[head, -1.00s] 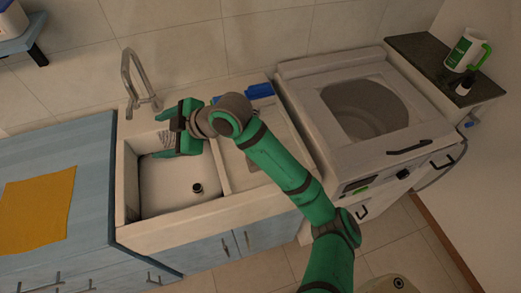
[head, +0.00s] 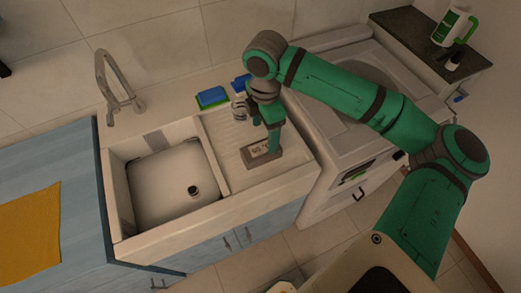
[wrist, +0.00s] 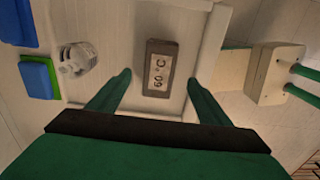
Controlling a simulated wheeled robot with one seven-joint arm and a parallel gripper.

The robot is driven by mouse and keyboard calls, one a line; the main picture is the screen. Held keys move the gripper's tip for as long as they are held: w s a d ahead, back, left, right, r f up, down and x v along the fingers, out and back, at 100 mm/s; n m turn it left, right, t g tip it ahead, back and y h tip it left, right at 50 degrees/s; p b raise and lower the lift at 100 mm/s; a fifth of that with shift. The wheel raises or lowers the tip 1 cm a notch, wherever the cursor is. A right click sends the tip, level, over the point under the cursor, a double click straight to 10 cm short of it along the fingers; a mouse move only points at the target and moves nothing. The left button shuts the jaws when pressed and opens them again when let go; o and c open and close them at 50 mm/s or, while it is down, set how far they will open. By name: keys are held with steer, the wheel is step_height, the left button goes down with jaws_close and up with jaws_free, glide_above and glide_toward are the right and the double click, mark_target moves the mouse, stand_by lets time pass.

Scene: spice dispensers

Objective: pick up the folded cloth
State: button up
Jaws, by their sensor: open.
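In the wrist view my gripper (wrist: 158,79) is open, with one green finger on each side of the cloth and gaps between. No contact shows; the exact height is hard to tell.
A blue-green sponge (head: 212,97) and a grey, ribbed small item (head: 239,107) are left of my gripper. The sink basin (head: 165,190) holds a dark drain piece. A washing machine (head: 330,150) stands right. A flat orange cloth (head: 30,232) lies on the blue counter.

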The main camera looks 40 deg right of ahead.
mark_target(261, 148)
step_height(261, 148, down, 4)
steer(key=shift+a+r, duration=0.1)
steer(key=shift+r, duration=0.15)
steer(key=shift+a+f, duration=0.2)
steer(key=shift+f, duration=1.1)
steer(key=shift+a+f, duration=0.2)
steer(key=shift+f, duration=1.1)
steer(key=c, duration=1.3)
steer(key=shift+r, duration=0.15)
